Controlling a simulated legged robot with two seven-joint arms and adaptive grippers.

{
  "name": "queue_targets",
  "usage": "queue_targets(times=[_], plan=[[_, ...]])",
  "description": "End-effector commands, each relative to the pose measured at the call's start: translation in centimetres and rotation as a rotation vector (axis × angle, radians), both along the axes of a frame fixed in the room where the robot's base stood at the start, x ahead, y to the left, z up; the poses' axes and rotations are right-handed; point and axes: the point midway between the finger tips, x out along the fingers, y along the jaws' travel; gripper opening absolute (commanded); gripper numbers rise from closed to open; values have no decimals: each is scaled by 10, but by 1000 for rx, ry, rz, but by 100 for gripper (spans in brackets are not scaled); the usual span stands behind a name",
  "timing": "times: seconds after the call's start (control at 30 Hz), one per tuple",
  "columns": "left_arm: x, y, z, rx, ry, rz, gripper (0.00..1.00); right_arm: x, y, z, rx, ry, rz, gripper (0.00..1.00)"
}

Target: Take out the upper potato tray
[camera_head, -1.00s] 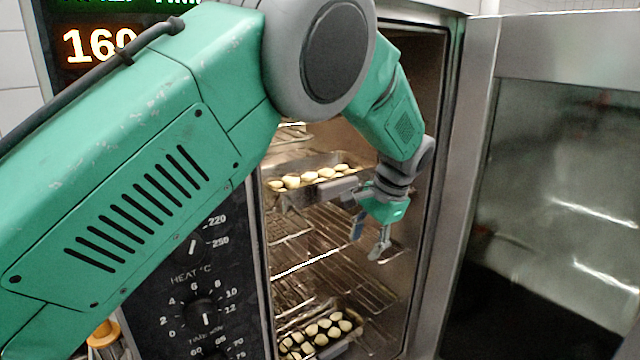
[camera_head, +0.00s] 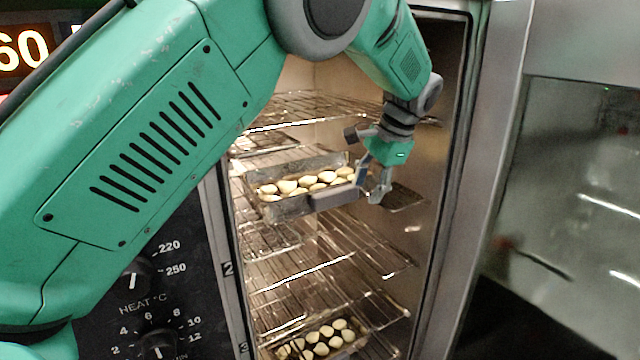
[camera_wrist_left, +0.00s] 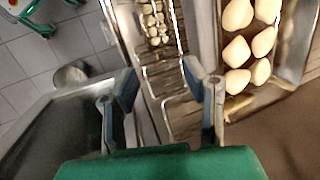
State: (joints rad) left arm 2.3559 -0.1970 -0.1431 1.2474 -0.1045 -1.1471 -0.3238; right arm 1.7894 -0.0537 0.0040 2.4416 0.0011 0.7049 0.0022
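The upper potato tray (camera_head: 290,208) is a metal tray of pale potatoes on a wire rack inside the open oven. A grey handle-like block shows at its front right. My left gripper (camera_head: 372,186) is at the tray's right front corner, at about its height. In the left wrist view the gripper (camera_wrist_left: 162,88) is open, with nothing between its fingers. The upper tray (camera_wrist_left: 292,62) lies there to the right of the right finger; contact cannot be told. My right gripper is not in view.
A lower potato tray (camera_head: 355,347) sits on a rack near the bottom. Wire racks (camera_head: 330,268) lie between the trays. The oven door (camera_head: 560,210) stands open at right. The control panel (camera_head: 150,290) is at left, partly behind my left arm.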

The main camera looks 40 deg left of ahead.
Motion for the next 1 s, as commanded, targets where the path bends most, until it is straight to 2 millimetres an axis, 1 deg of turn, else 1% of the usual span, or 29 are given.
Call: queue_targets(times=[0.03, 0.1, 0.27, 0.43, 0.53, 0.7, 0.8, 1.0], plan=[[0, 12, -1, -4, 3, 6, 40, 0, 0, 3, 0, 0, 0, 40], [0, 22, -2, -7, 4, 4, 40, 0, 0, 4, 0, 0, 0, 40], [-2, 37, -4, -10, 2, 4, 40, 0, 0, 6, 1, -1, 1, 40], [-4, 56, -2, -8, 3, 5, 40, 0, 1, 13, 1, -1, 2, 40], [-5, 56, -23, -3, 7, 3, 40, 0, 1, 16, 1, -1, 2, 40], [-3, 57, -42, 4, 3, 2, 40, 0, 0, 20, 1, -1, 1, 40], [-3, 59, -46, 3, 2, 2, 40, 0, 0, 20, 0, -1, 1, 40], [-4, 66, -48, -4, 0, 2, 40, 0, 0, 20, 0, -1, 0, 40]])
